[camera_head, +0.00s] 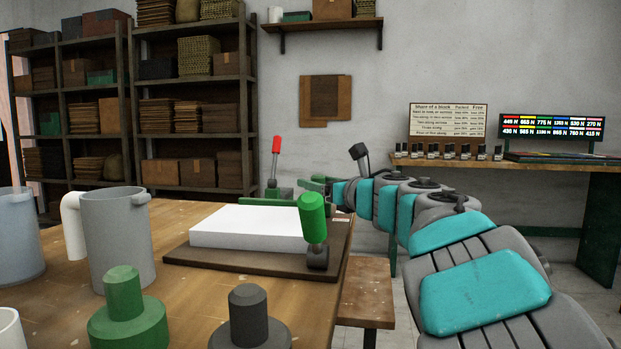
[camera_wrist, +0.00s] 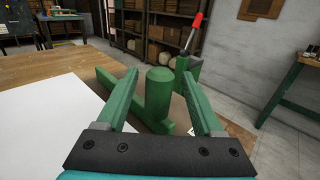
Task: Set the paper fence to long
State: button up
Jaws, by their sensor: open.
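The paper fence (camera_wrist: 108,79) is a green bar on the brown board (camera_head: 190,257), along the far side of the white paper stack (camera_head: 245,228). The fence also shows in the head view (camera_head: 268,201), low behind the paper. A green upright post (camera_wrist: 158,98) stands at the fence in the wrist view. My gripper (camera_wrist: 160,75) is open, with its green fingers on either side of the post and visible gaps between. In the head view my gripper (camera_head: 316,184) is partly hidden by my arm. No position marking for the fence is readable.
A red-handled lever (camera_head: 276,150) stands just beyond the fence. A green-handled lever (camera_head: 313,218) stands at the board's near right corner. Grey jugs (camera_head: 117,240) and green and dark knobbed weights (camera_head: 126,318) occupy the table's left and front.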

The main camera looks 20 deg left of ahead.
jog(key=shift+p+x, duration=0.35)
jog(key=shift+x, duration=1.3)
grip_shut()
